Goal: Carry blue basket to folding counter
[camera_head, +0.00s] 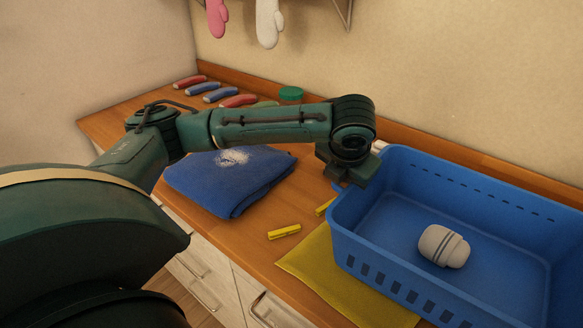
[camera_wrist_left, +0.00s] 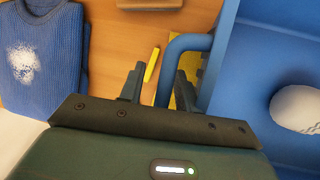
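The blue basket (camera_head: 390,250) stands on the wooden counter (camera_head: 262,253) at the right of the head view, with a white striped rolled item (camera_head: 443,246) inside. My left gripper (camera_head: 345,172) is at the basket's left rear corner. A gap shows between the rim and the left finger. Whether the right finger touches the rim, I cannot tell. My right gripper is not in view.
A folded blue cloth (camera_head: 225,186) lies left of the basket. A yellow cloth (camera_head: 310,262) lies at the basket's left front, with a yellow peg (camera_head: 284,231) beside it.

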